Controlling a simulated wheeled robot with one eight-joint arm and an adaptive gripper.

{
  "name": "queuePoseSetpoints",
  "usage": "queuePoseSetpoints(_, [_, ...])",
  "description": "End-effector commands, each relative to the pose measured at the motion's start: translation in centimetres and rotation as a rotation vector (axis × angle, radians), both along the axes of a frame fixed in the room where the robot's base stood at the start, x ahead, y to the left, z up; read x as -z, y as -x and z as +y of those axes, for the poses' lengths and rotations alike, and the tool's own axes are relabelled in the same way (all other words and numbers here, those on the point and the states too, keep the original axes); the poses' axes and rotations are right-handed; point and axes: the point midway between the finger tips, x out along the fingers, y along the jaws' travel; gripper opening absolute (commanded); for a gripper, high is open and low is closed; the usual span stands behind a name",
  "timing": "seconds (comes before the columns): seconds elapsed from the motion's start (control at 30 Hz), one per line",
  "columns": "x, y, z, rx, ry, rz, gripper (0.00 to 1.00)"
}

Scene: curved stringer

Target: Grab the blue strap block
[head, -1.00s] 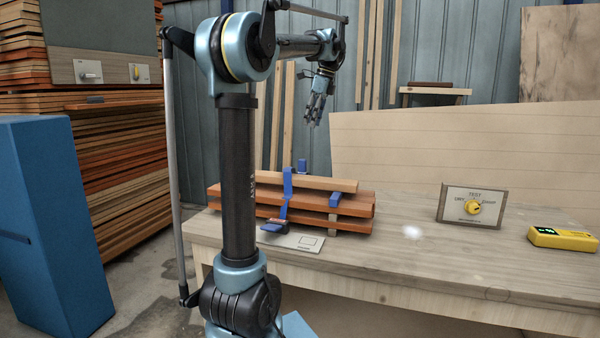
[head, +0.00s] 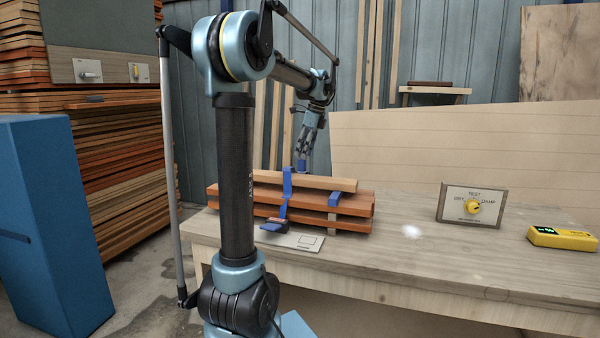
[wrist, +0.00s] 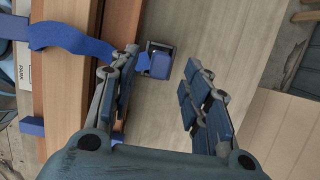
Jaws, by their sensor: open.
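The blue strap block (head: 302,167) stands just behind the timber stack (head: 345,203). In the wrist view the block (wrist: 160,66) sits at a small dark metal frame, at the end of the blue strap (wrist: 75,40) that runs over the timber. My gripper (head: 304,157) is open and points down at the block. In the wrist view its fingers (wrist: 161,60) stand to either side, the left one close to the block and the right one with a wider gap. The block's lower part is hidden by the timber in the head view.
A second blue strap piece (head: 335,199) is on the right of the stack. A card (head: 300,241) lies in front. A dial sign (head: 471,206) and a yellow meter (head: 562,238) are on the workbench (head: 420,262). Bare bench top lies right of the stack.

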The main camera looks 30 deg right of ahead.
Motion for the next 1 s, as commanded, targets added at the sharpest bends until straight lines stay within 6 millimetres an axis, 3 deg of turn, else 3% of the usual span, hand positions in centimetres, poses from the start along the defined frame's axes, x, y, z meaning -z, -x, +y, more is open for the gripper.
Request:
queuePoseSetpoints(0.3, [3.8,-0.9,0.5,-0.002,0.000,0.000,0.43])
queuePoseSetpoints(0.6, [4.2,-1.0,0.7,-0.002,0.000,0.000,0.43])
queuePoseSetpoints(0.67, [4.2,-1.0,0.7,-0.002,0.000,0.000,0.32])
queuePoseSetpoints(0.8, [4.2,-1.0,0.7,-0.003,0.001,-0.001,0.00])
queuePoseSetpoints(1.0, [4.2,-1.0,0.7,-0.003,0.001,-0.001,0.00])
